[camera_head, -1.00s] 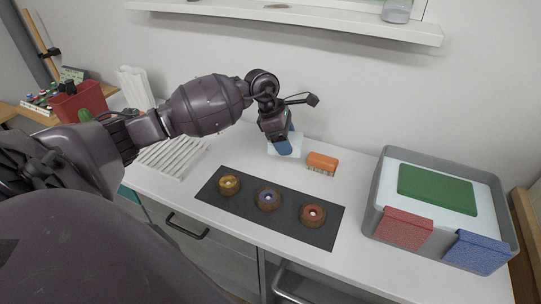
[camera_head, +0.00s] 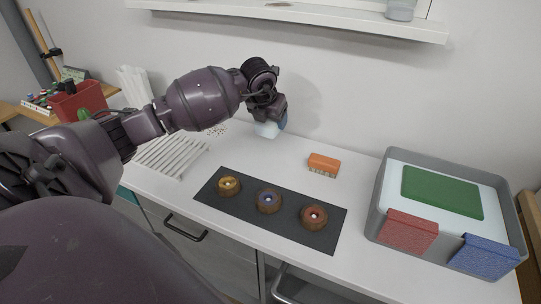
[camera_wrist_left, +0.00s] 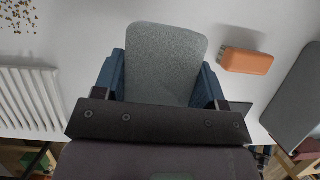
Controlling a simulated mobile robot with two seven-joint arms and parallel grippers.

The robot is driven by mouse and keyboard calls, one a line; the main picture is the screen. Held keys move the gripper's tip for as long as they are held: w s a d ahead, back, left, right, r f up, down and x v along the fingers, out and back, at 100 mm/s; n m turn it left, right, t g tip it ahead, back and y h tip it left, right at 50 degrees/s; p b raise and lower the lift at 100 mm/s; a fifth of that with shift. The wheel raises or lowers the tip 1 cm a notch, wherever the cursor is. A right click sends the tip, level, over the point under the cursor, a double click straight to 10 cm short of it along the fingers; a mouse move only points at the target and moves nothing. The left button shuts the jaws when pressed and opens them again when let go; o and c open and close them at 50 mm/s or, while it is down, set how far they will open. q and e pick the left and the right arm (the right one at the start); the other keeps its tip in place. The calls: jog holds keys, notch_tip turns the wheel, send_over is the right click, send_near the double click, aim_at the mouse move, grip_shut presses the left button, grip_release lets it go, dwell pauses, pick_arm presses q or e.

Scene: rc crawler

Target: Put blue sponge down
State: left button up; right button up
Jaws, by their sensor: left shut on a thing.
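The pale grey-blue sponge (camera_wrist_left: 165,62) is between the blue fingers of my left gripper (camera_wrist_left: 163,82), which is shut on it. In the head view the sponge (camera_head: 267,130) shows as a pale block under my left gripper (camera_head: 271,124), low at the back of the white counter. I cannot tell whether its underside touches the counter. My wrist hides its upper part. My right gripper is not in view.
Crumbs (camera_head: 216,130) lie left of the sponge, near a white slatted rack (camera_head: 172,155). An orange brush (camera_head: 323,165) stands to the right. A dark mat (camera_head: 322,237) with three round pieces lies in front. A grey tray (camera_head: 377,190) with green, red and blue blocks is farther right.

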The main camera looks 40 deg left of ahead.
aim_at(272, 152)
pick_arm(q)
jog(key=shift+a+f+n, duration=0.15)
jog(key=shift+f+n, duration=0.1)
jog(key=shift+n, duration=0.05)
jog(key=shift+f+b, duration=0.35)
jog(key=shift+f, duration=4.35)
jog(key=shift+f, duration=0.15)
jog(key=o, duration=0.8)
jog(key=shift+o, duration=0.2)
